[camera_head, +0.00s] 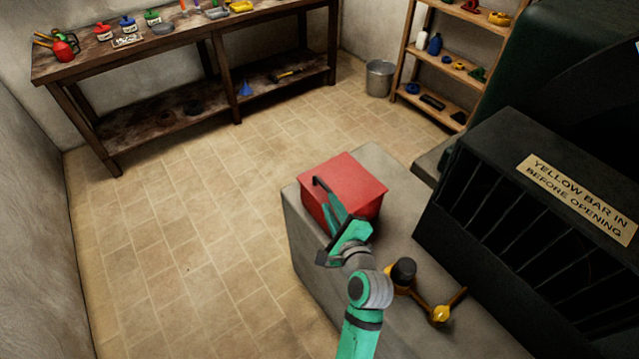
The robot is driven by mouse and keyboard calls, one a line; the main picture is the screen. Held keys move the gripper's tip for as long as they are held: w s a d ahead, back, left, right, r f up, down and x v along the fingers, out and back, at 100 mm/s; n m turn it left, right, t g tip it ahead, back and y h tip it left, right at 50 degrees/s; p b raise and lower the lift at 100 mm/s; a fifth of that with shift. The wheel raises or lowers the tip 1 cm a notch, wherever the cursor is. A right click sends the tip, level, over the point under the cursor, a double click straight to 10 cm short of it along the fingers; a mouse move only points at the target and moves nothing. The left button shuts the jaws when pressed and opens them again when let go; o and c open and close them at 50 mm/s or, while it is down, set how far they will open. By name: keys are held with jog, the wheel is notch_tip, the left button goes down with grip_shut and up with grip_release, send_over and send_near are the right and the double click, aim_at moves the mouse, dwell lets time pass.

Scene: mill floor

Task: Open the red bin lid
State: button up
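The red bin (358,208) stands on the grey block just right of the picture's centre. Its flat red lid (346,173) looks closed on top. A dark bar lies along the lid's left edge; I cannot tell if it is a handle or part of my gripper. My teal gripper (331,198) is at the bin's near left side, close to or touching the lid edge. It hides part of the bin's left and front faces. I cannot see the gap between its fingers.
The grey block (306,238) carries the bin and a yellow lever piece (418,302) with a dark knob (403,270). A dark slatted machine (500,195) with a sign (574,198) stands close on the right. The tiled floor (190,235) at left is clear.

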aim_at(328, 191)
jog(key=x, duration=0.5)
jog(key=d+x, duration=0.1)
jog(key=x, duration=0.1)
jog(key=shift+w+a+f, duration=0.1)
jog(key=shift+w+f, duration=0.05)
jog(key=shift+w, duration=0.3)
jog(key=shift+w+a+f, duration=0.15)
jog(key=shift+w+a, duration=0.35)
jog(key=shift+w, duration=0.2)
